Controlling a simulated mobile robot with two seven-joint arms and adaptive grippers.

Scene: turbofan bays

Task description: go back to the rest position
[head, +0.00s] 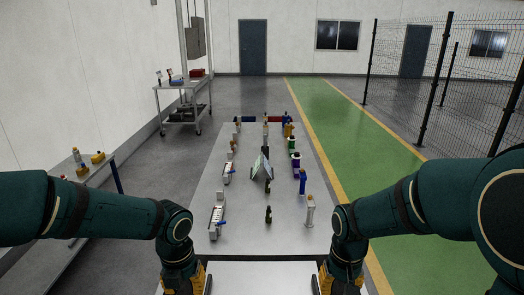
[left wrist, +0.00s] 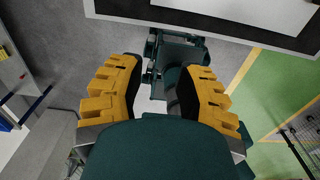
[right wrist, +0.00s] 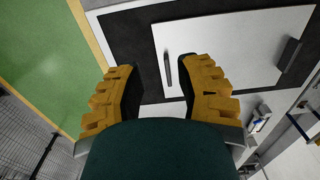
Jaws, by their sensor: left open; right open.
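My left gripper (head: 188,283) hangs at the bottom of the head view, left of centre, at the near end of the long table. In the left wrist view (left wrist: 164,70) its yellow fingers are apart with nothing between them. My right gripper (head: 340,283) hangs at the bottom right of centre, level with the left one. In the right wrist view (right wrist: 160,70) its fingers are also apart and empty. Both arms are bent, with the hands pointing down. The fingertips are partly cut off by the head view's lower edge.
A long grey table (head: 240,232) stretches ahead, with rows of small parts and a tilted dark panel (head: 261,166). A side bench (head: 60,222) stands left, a cart (head: 182,108) further back. A green walkway (head: 345,135) and wire fence (head: 440,85) lie right.

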